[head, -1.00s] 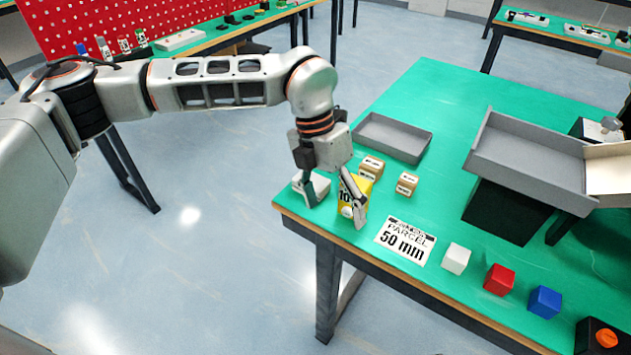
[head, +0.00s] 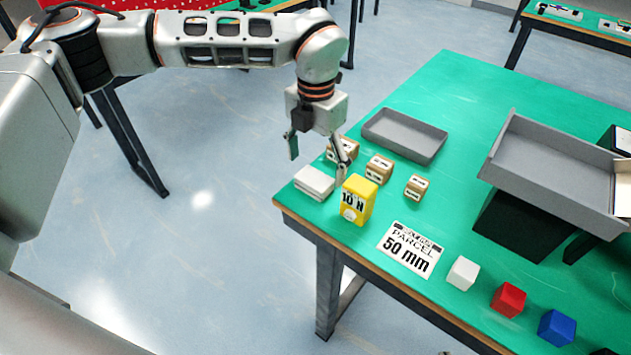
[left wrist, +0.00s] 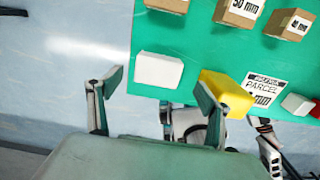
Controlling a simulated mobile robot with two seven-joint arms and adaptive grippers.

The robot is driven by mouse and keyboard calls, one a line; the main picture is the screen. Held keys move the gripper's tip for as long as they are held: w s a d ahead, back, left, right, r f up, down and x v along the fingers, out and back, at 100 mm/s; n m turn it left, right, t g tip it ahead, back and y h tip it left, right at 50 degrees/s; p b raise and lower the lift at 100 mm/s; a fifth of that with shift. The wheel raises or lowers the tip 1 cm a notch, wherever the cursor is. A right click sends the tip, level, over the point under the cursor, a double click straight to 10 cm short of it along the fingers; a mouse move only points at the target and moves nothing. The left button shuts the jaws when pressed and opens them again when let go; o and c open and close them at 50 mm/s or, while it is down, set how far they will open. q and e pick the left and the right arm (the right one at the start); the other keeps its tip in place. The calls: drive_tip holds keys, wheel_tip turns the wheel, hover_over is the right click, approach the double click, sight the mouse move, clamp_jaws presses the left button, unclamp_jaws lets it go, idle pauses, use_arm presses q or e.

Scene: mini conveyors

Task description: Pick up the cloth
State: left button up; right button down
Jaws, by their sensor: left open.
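The cloth appears to be the white folded pad (head: 314,182) lying flat near the table's left corner. It also shows in the left wrist view (left wrist: 158,70), beyond the fingertips. My left gripper (head: 317,159) is open and empty, with its fingers pointing down. It is just behind and above the white pad in the head view, apart from it. In the left wrist view the two fingers (left wrist: 158,90) stand wide apart, with the pad in line with the gap.
A yellow block (head: 358,200) marked 10 N stands close to the right of the pad. Several labelled brown boxes (head: 379,168) and a grey tray (head: 404,136) lie behind. A parcel label (head: 410,249) and white, red and blue cubes (head: 508,299) lie to the right.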

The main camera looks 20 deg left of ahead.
use_arm(q)
wheel_tip(320, 180, down, 5)
drive_tip(key=shift+a+r+b, duration=0.1)
drive_tip(key=shift+a+b, duration=0.05)
drive_tip(key=shift+b, duration=0.2)
drive_tip(key=c, duration=1.2)
drive_tip(key=shift+r, duration=0.1)
drive_tip(key=shift+r, duration=0.65)
wheel_tip(320, 180, up, 10)
drive_tip(key=p, duration=0.2)
wheel_tip(320, 180, up, 8)
hover_over(314, 178)
drive_tip(key=shift+r, duration=0.25)
